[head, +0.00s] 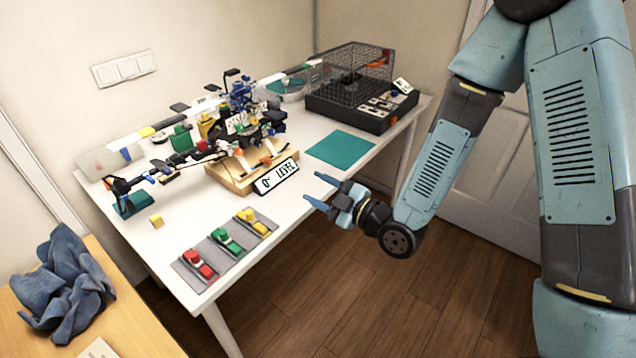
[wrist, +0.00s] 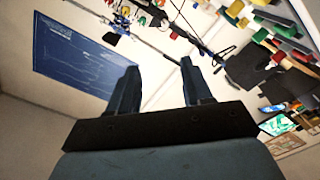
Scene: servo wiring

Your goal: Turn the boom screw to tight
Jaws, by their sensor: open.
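A model helicopter (head: 235,118) with a long dark tail boom (head: 150,178) sits on a wooden stand (head: 232,180) on the white table. I cannot make out the boom screw; it is too small or hidden. My gripper (head: 320,192) is open and empty, in the air off the table's front right edge.
Red, green and yellow blocks on grey plates (head: 225,240) lie along the front of the white table (head: 172,240). A teal mat (head: 340,149) lies at right. A wire cage on a dark box (head: 345,112) stands behind it. A blue cloth (head: 65,287) lies on another table.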

